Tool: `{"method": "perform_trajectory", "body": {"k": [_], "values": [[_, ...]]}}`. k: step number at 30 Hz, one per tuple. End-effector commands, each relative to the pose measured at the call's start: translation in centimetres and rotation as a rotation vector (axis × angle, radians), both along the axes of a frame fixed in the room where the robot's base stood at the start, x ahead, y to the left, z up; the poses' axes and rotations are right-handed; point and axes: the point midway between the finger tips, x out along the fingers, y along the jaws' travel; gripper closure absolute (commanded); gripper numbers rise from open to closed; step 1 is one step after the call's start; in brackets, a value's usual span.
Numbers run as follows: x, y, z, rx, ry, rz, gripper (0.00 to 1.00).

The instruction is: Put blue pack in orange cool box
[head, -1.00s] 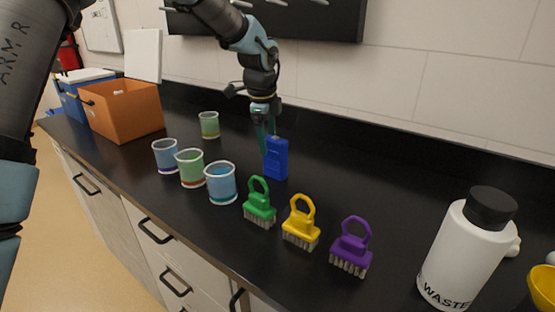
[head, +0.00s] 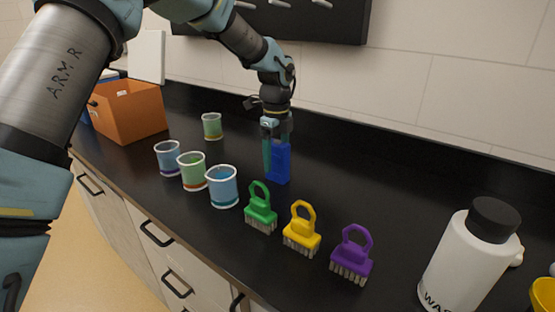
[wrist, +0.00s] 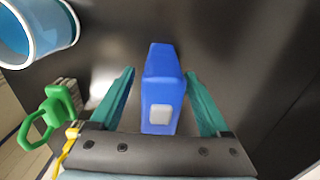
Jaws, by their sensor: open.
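The blue pack (head: 279,166) stands upright on the black counter in the head view, behind the green brush. In the wrist view the blue pack (wrist: 161,90) lies between the two teal fingers, with a pale square on its near face. My gripper (head: 275,150) is at the pack from above, and in the wrist view my gripper (wrist: 161,95) is open, with a gap showing on each side of the pack. The orange cool box (head: 128,112) stands at the far left of the counter with its white lid raised. Its inside is mostly hidden.
Several cups, including a blue one (head: 222,187), stand left of the pack. Green (head: 260,210), yellow (head: 301,232) and purple (head: 351,258) brushes stand in front. A white waste bottle (head: 469,258) is at right.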

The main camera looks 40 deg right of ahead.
Motion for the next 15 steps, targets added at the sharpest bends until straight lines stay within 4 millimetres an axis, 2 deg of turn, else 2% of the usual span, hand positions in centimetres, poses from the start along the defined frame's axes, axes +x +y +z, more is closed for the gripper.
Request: {"method": "perform_trajectory", "body": {"k": [7, 15], "values": [[-0.3, -0.1, -3.1, 0.002, 0.001, -0.001, 0.2], [-0.3, -0.1, -3.6, 0.001, 0.0, -0.001, 0.2]]}}
